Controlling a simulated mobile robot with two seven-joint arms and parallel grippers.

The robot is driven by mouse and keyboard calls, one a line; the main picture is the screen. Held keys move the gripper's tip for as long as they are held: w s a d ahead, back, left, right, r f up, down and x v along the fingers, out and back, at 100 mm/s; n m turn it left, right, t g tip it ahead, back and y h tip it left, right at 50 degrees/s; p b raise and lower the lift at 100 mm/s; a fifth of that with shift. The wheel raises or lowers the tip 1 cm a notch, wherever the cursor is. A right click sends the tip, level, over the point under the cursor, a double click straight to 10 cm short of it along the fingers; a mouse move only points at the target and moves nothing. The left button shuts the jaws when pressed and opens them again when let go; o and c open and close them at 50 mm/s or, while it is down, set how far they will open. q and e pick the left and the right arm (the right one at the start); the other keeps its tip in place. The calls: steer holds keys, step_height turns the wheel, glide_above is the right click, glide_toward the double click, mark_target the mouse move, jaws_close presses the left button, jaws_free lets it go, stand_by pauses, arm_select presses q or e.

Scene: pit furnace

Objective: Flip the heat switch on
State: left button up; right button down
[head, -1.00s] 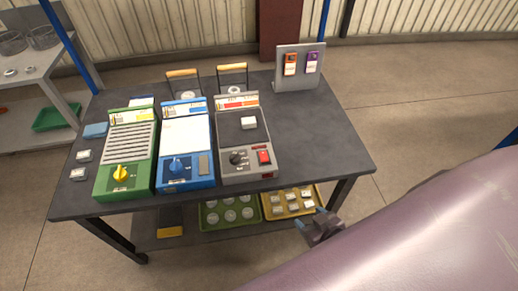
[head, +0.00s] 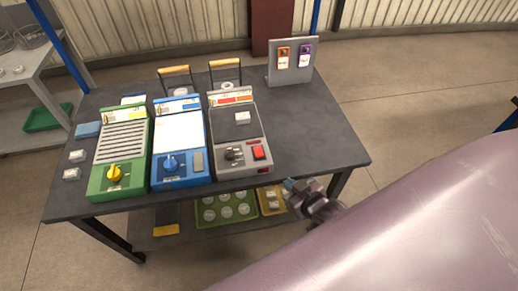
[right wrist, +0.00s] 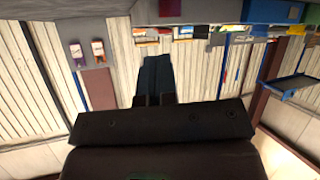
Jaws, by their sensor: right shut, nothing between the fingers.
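A grey hot-plate unit (head: 236,130) stands at the right of three units on the dark table. A red rocker switch (head: 259,152) is on its front panel, right of a black knob (head: 234,153); I cannot tell which way the rocker is set. My right gripper (head: 289,185) is at the table's front edge, to the right of and nearer than the red switch, apart from it. Its fingers are shut and empty, as the right wrist view (right wrist: 155,75) also shows. My left gripper is not in view.
A green unit (head: 120,150) and a blue unit (head: 181,145) stand left of the grey one. A grey upright panel (head: 292,75) holds orange and purple tags at the back right. The tabletop right of the grey unit is clear. Trays lie on the shelf below.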

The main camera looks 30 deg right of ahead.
steer(key=w+a+r+n+g+y+b, duration=0.1)
steer(key=w+a+r+n+y, duration=0.1)
steer(key=w+a+r+n, duration=0.5)
steer(key=w+a+r+g+y, duration=0.15)
steer(key=w+r, duration=0.35)
steer(key=w, duration=0.5)
steer(key=w+a+r+n+y+b, duration=0.1)
steer(key=w+a+r+n+y, duration=0.3)
steer(key=w+r, duration=0.4)
steer(key=w+d+f+g+h, duration=0.2)
steer(key=d+g+h, duration=0.3)
steer(key=d, duration=0.1)
steer(key=s+d+f+n+g+h, duration=0.1)
steer(key=s+d+f+g, duration=0.1)
steer(key=s, duration=0.3)
steer(key=s+d+f+g+h, duration=0.1)
steer(key=s+d+f+g, duration=0.1)
steer(key=s+d+g, duration=0.1)
steer(key=shift+s+d+f+n+g+h+b, duration=0.3)
steer(key=shift+s+n+g+h+b, duration=0.1)
steer(key=shift+s+g, duration=0.45)
